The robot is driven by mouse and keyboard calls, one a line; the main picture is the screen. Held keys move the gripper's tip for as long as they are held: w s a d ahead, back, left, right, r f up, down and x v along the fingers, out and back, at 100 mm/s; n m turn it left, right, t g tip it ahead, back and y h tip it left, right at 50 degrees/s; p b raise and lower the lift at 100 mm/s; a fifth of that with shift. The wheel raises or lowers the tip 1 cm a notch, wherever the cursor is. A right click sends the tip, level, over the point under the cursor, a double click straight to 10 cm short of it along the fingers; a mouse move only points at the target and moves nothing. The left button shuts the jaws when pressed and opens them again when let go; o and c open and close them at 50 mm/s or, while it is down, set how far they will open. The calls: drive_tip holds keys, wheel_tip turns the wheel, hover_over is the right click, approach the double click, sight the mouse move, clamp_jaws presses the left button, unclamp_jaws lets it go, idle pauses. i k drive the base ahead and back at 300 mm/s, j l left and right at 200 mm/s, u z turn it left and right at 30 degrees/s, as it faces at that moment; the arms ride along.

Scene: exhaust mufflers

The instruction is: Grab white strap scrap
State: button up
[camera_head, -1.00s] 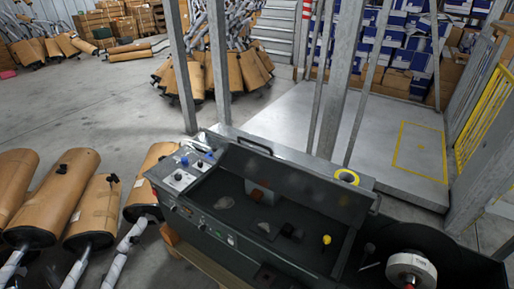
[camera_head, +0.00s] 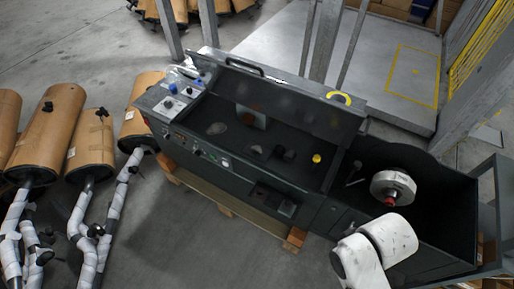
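No thing I can name for certain as a white strap scrap shows. A white round reel or disc (camera_head: 393,187) with a red centre is in the right-hand bay. White rounded links of my arm show at the lower right, in front of the machine. My gripper is not in view.
The dark green machine (camera_head: 215,172) stands on a wooden pallet (camera_head: 225,205). Its tray holds dark lumps (camera_head: 281,153) and a yellow-topped knob (camera_head: 316,158). A yellow ring (camera_head: 339,97) is on the back rim. Wrapped mufflers (camera_head: 92,143) lie left. Grey floor (camera_head: 165,245) is clear in front.

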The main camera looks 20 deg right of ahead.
sight(255, 149)
drive_tip(key=i+j, duration=0.2)
drive_tip(key=i, duration=0.25)
drive_tip(key=i+j, duration=0.25)
drive_tip(key=i, duration=0.2)
drive_tip(key=i+j, duration=0.2)
drive_tip(key=i, duration=0.25)
drive_tip(key=z, duration=0.05)
